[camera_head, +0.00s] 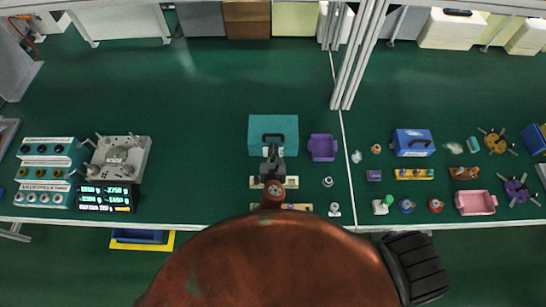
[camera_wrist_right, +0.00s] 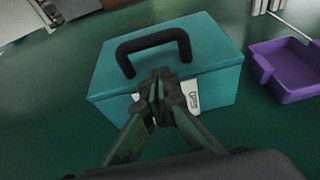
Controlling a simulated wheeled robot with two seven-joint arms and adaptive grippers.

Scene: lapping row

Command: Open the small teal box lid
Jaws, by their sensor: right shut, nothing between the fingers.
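The small teal box (camera_head: 259,128) stands on the green bench, with a black handle on its top. In the right wrist view the teal box (camera_wrist_right: 215,62) is upright and its lid looks closed. A white label shows on its front face. My right gripper (camera_head: 273,152) is at the front of the box, and in the wrist view the right gripper (camera_wrist_right: 158,78) has its fingertips together, empty, just before the front top edge below the handle. I cannot tell if they touch the box. The fingers hide part of the front face. My left gripper is not in view.
A purple tray (camera_head: 323,147) stands close to the right of the box. A blue box (camera_head: 412,142) and several small parts lie farther right. A grey fixture (camera_head: 119,158) and a lit display (camera_head: 106,197) are at left. Free bench lies behind the box.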

